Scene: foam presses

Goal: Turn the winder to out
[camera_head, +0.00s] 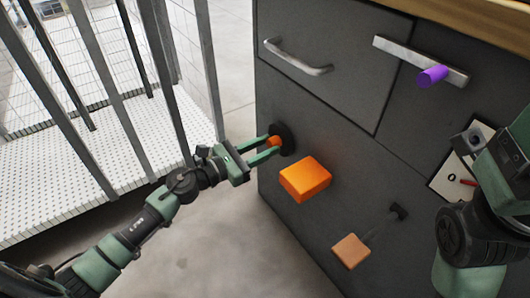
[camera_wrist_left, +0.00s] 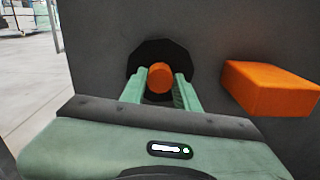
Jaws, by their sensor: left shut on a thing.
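An orange round knob (camera_head: 274,142) on a black round plate (camera_head: 287,138) sits on the dark cabinet front; I take it for the winder. My left gripper (camera_head: 268,149) is shut on the knob, one green finger on each side. In the left wrist view the knob's round face (camera_wrist_left: 160,77) shows between the fingertips, with the black plate (camera_wrist_left: 150,52) behind it. I see no mark that tells its turn position. Parts of my right arm (camera_head: 470,232) show at the right edge; its fingertips cannot be made out.
An orange block (camera_head: 305,179) sticks out just right of the knob, also close by in the wrist view (camera_wrist_left: 268,88). A tan block (camera_head: 350,251), a metal handle (camera_head: 298,58), a purple grip on a bar (camera_head: 432,76) and a marked panel (camera_head: 455,178) are on the cabinet. Railings stand left.

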